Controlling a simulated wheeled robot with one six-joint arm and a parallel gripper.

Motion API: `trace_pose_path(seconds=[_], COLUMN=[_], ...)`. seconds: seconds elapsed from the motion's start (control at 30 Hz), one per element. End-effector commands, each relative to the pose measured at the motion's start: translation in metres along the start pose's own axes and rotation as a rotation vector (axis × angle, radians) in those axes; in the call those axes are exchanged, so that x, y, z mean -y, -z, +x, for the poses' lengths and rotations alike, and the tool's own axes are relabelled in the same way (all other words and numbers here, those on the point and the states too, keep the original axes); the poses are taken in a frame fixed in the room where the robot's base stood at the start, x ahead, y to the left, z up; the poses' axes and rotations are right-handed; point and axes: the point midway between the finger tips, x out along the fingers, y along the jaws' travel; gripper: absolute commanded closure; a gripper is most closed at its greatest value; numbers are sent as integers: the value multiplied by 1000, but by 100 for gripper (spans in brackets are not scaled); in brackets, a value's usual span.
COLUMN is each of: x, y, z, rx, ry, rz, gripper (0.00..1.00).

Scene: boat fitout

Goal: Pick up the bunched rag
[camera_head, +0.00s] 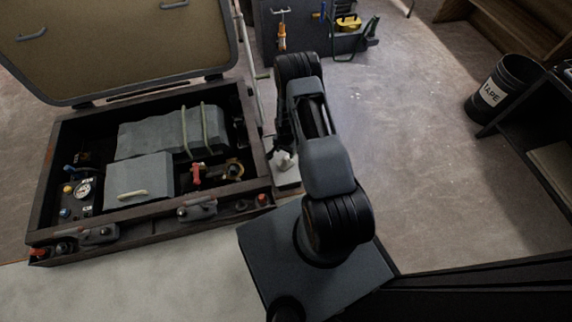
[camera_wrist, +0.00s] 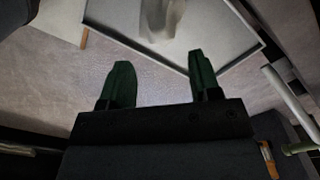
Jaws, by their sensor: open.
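The bunched rag (camera_wrist: 162,18) is a pale, crumpled lump at the top edge of the wrist view, partly cut off by the frame. It rests on a light tray (camera_wrist: 225,45) with a dark rim. My gripper (camera_wrist: 160,64) is open, its two dark green fingers apart with nothing between them. The rag lies beyond the fingertips and is not touched. In the head view the rag (camera_head: 284,160) shows as a small whitish shape just left of my arm, on the light tray (camera_head: 288,178). My gripper is largely hidden by the arm there.
An open locker (camera_head: 45,205) with grey blocks, a gauge and hoses stands left of the tray, its lid (camera_head: 120,45) raised. A dark tool board (camera_head: 265,40) stands behind. A black tape bin (camera_head: 505,85) stands at right. The floor between arm and bin is clear.

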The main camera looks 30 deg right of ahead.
Motion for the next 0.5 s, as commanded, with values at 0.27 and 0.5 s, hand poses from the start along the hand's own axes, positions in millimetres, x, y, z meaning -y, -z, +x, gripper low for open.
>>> trace_pose_path(seconds=[0.27, 0.5], x=[0, 0], y=[0, 0], z=[24, 39], rx=[0, 1], ry=[0, -1], rz=[-2, -2], gripper=[43, 43])
